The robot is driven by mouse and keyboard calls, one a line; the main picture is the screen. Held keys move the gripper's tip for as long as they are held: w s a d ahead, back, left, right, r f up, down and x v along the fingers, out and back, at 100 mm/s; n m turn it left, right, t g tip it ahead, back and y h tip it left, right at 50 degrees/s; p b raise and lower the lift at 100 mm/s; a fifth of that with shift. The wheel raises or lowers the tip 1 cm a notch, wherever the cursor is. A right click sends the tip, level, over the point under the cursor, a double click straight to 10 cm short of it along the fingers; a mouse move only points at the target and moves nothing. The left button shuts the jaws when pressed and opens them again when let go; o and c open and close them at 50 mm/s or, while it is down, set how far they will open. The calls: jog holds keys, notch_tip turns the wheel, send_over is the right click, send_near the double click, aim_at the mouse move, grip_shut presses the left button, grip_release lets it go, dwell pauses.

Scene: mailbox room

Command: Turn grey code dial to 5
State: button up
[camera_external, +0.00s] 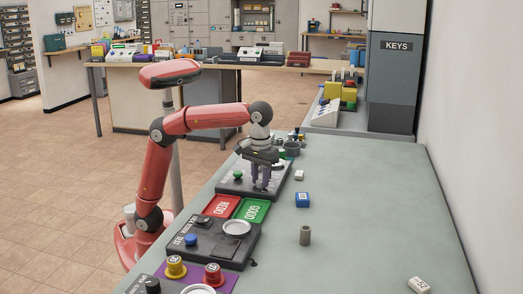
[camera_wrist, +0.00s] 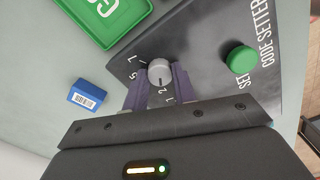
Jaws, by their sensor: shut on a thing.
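The grey code dial (camera_wrist: 160,71) is a small round knob on the dark code setter panel (camera_wrist: 205,45). Some printed digits show around it in the wrist view, among them a 5 to its left and a 2 below. A dark mark shows on the knob, but I cannot tell exactly which digit it points at. My gripper (camera_wrist: 158,84) has its two purple fingers closed on the dial's sides. In the external view my gripper (camera_external: 262,184) reaches down onto the panel (camera_external: 236,187), and the dial is hidden between its fingers.
A green button (camera_wrist: 240,59) sits on the panel beside the dial. A blue box (camera_wrist: 86,94) lies left of the panel. Green (camera_external: 252,210) and red (camera_external: 221,205) trays lie nearer the camera.

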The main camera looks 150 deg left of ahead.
jog(key=m+p, duration=0.1)
jog(key=m, duration=0.6)
jog(key=shift+m+p, duration=0.3)
jog(key=m, duration=0.4)
jog(key=shift+m, duration=2.2)
jog(key=o, duration=1)
